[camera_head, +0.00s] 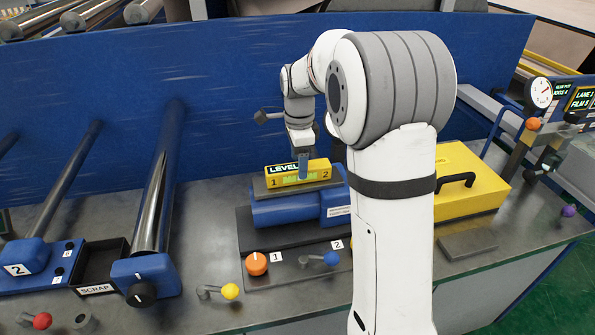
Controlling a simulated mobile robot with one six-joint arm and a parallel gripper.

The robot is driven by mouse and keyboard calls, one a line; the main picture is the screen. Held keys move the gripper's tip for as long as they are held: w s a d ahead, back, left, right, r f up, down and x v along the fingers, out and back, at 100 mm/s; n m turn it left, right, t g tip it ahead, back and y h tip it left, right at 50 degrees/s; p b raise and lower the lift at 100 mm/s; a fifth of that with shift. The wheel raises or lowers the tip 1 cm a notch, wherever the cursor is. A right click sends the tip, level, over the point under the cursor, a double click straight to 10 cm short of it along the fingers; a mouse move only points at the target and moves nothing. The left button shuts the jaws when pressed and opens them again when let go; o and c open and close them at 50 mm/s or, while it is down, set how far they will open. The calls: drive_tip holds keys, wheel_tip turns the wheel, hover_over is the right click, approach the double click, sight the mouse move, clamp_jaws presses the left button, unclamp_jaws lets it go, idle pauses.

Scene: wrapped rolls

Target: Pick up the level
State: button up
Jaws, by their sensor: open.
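The level (284,176) is a yellow block marked "LEVEL", with "1" and "2" and a green window on its front. It rests on a dark plate (258,188) on top of a blue roller unit (284,209) on the bench. My gripper (303,168) points down at the level, its blue finger part in front of or against the right half of the block. The gripper is open. Whether the fingers touch the level, and where the far finger is, I cannot tell.
A yellow case (478,190) with a black handle stands to the right, partly behind my arm. An orange knob (257,263) and a blue knob (331,258) sit in front. A scrap tray (98,268) is at left. A blue wall panel (225,100) stands behind.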

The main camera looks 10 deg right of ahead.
drive_tip(key=shift+w+f+p, duration=0.15)
drive_tip(key=shift+f+p, duration=0.15)
drive_tip(key=shift+f, duration=1.55)
clamp_jaws()
